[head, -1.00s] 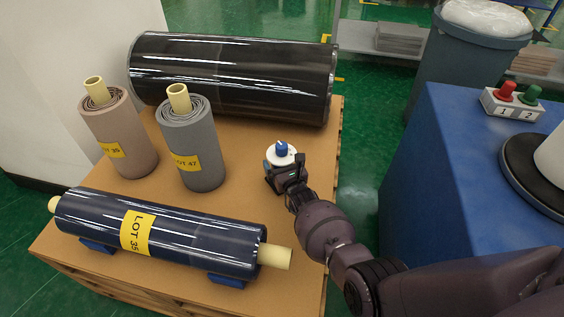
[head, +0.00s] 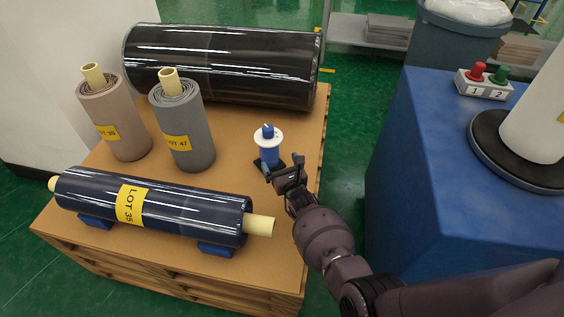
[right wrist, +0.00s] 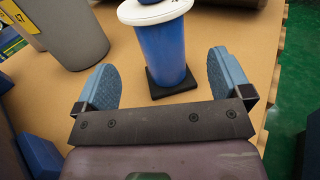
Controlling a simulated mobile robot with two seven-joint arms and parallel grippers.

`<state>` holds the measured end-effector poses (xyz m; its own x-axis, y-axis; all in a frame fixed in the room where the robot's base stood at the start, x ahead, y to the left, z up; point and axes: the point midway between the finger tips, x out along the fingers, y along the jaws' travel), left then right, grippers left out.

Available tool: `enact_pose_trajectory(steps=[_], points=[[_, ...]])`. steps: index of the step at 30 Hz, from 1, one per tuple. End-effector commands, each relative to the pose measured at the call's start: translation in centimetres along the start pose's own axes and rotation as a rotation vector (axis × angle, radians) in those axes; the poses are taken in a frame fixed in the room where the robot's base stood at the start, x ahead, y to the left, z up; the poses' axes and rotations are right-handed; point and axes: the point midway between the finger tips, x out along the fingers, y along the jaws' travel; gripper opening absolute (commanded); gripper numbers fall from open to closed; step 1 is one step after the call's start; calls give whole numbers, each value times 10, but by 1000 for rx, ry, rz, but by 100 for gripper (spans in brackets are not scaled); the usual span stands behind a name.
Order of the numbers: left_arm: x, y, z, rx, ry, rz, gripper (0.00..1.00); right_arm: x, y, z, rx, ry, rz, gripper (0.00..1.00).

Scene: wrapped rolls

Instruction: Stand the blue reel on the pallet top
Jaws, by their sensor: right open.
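The blue reel (head: 269,152) stands upright on the pallet top (head: 229,140), near its right edge. It is a blue cylinder with a white disc on top and a small blue knob above that. In the right wrist view the reel (right wrist: 162,50) has a black square piece under its foot, and its top is cut off. My right gripper (head: 282,168) is open and empty, on the near side of the reel. In the wrist view its blue-grey fingers (right wrist: 164,80) are spread wide, with the reel beyond and between them, apart from both. My left gripper is not in view.
A dark blue roll (head: 160,205) lies in front on blue chocks. Grey (head: 183,130) and beige (head: 115,120) rolls stand on the left, and a large black roll (head: 220,65) lies behind. A blue block (head: 425,150) with a button box (head: 484,82) stands right, across a floor gap.

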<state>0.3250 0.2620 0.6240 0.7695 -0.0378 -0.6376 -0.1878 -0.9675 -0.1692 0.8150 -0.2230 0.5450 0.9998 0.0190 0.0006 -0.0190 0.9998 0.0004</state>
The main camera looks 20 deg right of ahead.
Motion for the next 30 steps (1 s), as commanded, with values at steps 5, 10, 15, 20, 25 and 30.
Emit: enact_pose_trajectory(steps=[5,10,15,20,25,30], points=[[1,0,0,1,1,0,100,-2,2,-1,1,1,3,96],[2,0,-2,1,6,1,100,-3,3,0,1,1,3,96],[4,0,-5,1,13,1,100,-3,3,0,0,1,3,96],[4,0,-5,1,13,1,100,-3,3,0,0,1,3,96],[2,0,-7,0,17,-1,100,-6,1,2,-27,0,10,96],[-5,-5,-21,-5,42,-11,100,-28,-10,19,-237,-6,67,96]])
